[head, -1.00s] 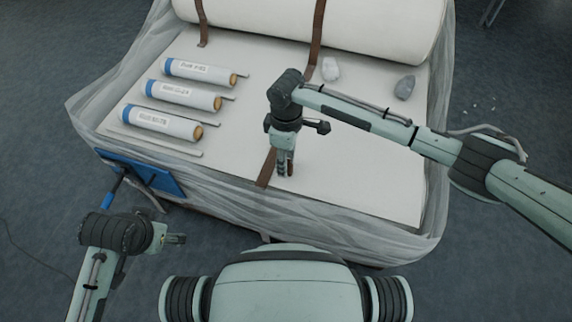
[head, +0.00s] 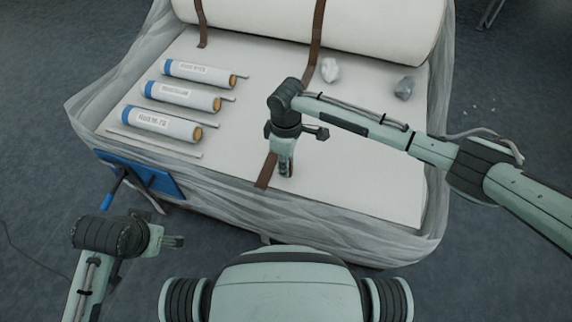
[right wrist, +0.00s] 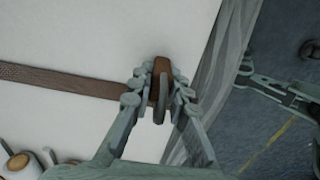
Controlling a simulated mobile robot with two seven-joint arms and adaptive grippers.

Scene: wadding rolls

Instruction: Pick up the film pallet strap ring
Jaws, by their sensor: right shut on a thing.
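The brown pallet strap (head: 266,171) runs down the white wadding and over the front edge of the pallet load. In the right wrist view the strap (right wrist: 70,80) comes in from the left and ends between my fingers. A grey strap ring (right wrist: 159,108) stands at its end, between the fingertips. My right gripper (head: 286,173) points down just beside the strap near the front edge; in the wrist view (right wrist: 160,92) it is shut on the ring. The fingers hide part of the ring. My left gripper (head: 175,242) is off the front left corner, and its jaw opening is unclear.
Several blue-and-white rolls (head: 180,93) lie at the left of the white top. A large wadding roll (head: 375,28) lies across the back. Two crumpled lumps, one white (head: 330,69) and one grey (head: 404,88), lie at the right. Clear film wraps the sides.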

